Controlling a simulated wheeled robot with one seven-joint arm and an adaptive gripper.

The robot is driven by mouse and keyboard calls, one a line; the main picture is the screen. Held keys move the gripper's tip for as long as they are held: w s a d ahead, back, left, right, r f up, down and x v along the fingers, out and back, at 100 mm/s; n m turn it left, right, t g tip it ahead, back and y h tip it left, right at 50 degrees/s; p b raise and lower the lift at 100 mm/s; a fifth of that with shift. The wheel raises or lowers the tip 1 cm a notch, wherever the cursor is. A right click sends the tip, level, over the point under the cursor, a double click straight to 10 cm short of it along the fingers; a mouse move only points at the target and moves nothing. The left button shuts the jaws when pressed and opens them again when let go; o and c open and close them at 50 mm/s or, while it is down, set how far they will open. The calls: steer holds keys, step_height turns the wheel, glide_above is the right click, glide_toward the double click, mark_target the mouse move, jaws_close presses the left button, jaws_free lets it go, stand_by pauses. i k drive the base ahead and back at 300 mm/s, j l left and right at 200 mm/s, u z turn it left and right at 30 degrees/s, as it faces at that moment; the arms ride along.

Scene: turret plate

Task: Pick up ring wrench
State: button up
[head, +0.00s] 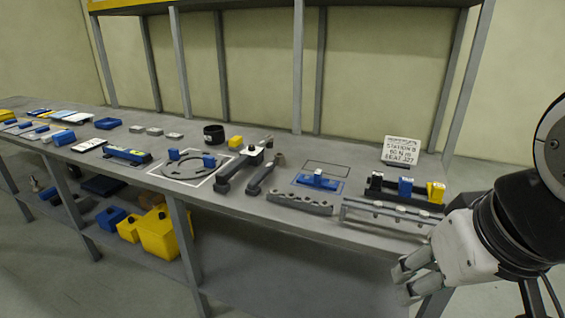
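The name ring wrench fits more than one thing here, and I cannot tell which it is. A flat grey ring with two upright blue blocks (184,172) lies on a white-outlined area of the bench. Just right of it lies a long dark tool with a thick head (243,166). A shorter dark tool with a round end (263,178) lies beside that one. My gripper (402,282) is at the lower right, off the bench's front edge, well apart from all of these. Its fingers are spread with a gap between them, and nothing is held.
The long grey bench (325,228) has shelf posts at its back. A grey rack (385,217), a holder with black, blue and yellow blocks (405,190) and a small sign (400,151) stand near my gripper. Yellow bins (158,238) sit on the lower shelf.

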mark_target(279, 160)
steer(key=u, duration=4.4)
steer(key=z, duration=4.1)
steer(key=i+j+z, duration=0.1)
steer(key=i+j, duration=0.2)
steer(key=i, duration=0.15)
steer(key=i+j+z, duration=0.15)
steer(key=i+j, duration=0.2)
steer(key=i, duration=0.1)
